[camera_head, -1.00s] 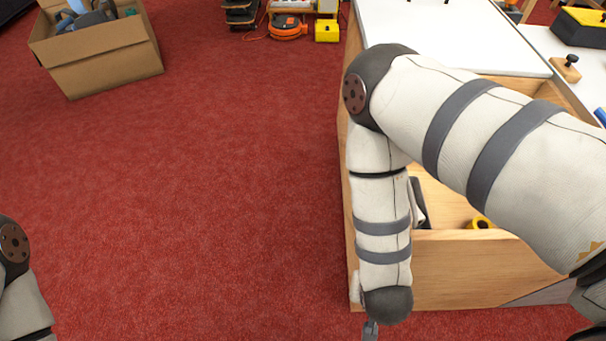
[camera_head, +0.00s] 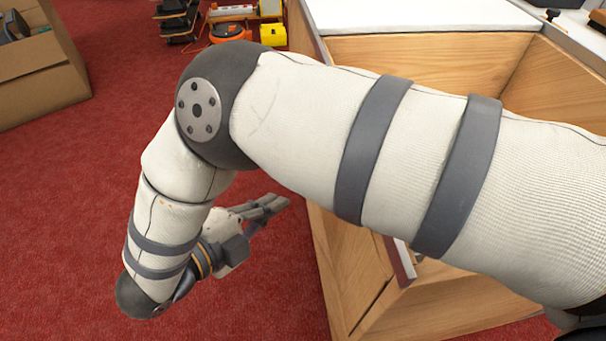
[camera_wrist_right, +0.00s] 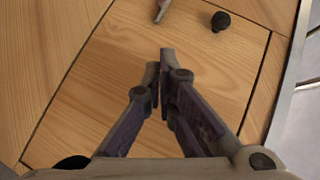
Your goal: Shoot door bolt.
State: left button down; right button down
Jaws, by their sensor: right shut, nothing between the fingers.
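In the right wrist view a wooden door panel (camera_wrist_right: 120,75) is framed by dark seams, and its face fills most of the picture. A round black knob (camera_wrist_right: 220,20) stands on it near the top. A small pale metal piece (camera_wrist_right: 162,10), perhaps part of the bolt, is cut off by the top edge. My right gripper (camera_wrist_right: 160,68) is shut and empty, below the metal piece in the picture and apart from it. In the head view the right gripper (camera_head: 275,204) points at the wooden cabinet (camera_head: 345,262) from its left side. My left gripper is out of view.
My right arm covers much of the cabinet's open top. A white top (camera_head: 420,15) lies at the back. A cardboard box (camera_head: 40,75), an orange tool (camera_head: 230,32) and a yellow box (camera_head: 272,35) stand on the red floor.

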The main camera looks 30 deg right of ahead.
jog(key=shift+d, duration=0.1)
